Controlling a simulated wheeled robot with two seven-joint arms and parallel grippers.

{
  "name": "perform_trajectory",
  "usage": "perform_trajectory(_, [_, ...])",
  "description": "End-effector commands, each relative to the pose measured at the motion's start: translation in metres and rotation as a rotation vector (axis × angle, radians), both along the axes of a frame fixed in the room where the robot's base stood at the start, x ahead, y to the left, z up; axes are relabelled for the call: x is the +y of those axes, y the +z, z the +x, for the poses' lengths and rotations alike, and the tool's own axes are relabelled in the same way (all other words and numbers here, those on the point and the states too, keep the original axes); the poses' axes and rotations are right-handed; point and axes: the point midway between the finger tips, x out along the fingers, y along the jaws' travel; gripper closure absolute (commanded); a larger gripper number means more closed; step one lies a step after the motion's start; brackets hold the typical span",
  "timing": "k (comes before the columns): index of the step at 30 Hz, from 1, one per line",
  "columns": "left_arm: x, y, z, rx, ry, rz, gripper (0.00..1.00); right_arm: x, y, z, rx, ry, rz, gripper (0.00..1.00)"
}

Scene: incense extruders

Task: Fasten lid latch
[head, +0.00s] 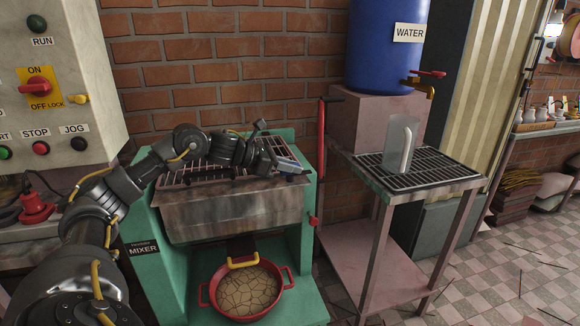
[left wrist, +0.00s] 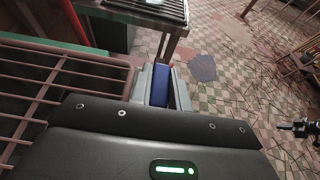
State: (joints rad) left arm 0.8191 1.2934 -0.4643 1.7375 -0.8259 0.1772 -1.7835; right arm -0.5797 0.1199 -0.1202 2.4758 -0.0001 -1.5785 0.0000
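The green mixer (head: 167,222) stands against the brick wall with a worn metal trough (head: 230,212). Its barred lid (head: 182,176) lies across the trough top, partly hidden by my left arm. The lid bars also show at the left of the left wrist view (left wrist: 40,95). A small red piece (head: 313,220) sits on the mixer's right side; I cannot tell whether it is the latch. My left gripper (head: 296,171) is above the lid's right end. Its grey fingers flank a blue part (left wrist: 160,86); the gap is unclear.
A red upright bar (head: 321,140) stands between mixer and side table. A clear jug (head: 401,143) stands on the table's grate (head: 440,170), beside the blue water barrel (head: 385,50). A red pan (head: 288,284) of dough sits below the trough. The control box (head: 105,85) is at left.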

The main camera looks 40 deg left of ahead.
Motion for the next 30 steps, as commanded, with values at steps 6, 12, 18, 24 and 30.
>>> perform_trajectory(6, [0.001, 0.0, 0.0, 0.0, 0.003, 0.0, 1.0, 0.0, 0.0, 0.0, 0.0, 0.0, 0.0, 1.0])
perform_trajectory(12, [0.0, -0.001, 0.0, 0.001, 0.027, 0.002, 1.0, 0.0, 0.0, 0.0, -0.001, 0.001, 0.0, 1.0])
perform_trajectory(18, [0.0, -0.001, -0.001, 0.0, 0.12, 0.002, 1.0, 0.002, 0.001, 0.005, -0.034, 0.008, 0.006, 1.0])
perform_trajectory(24, [-0.001, 0.002, 0.0, -0.003, 0.283, 0.001, 1.0, 0.001, 0.004, 0.003, -0.018, 0.004, 0.003, 1.0])
perform_trajectory(30, [-0.001, 0.005, 0.0, 0.0, 0.471, -0.001, 1.0, 0.002, -0.022, 0.01, 0.016, 0.002, 0.0, 1.0])
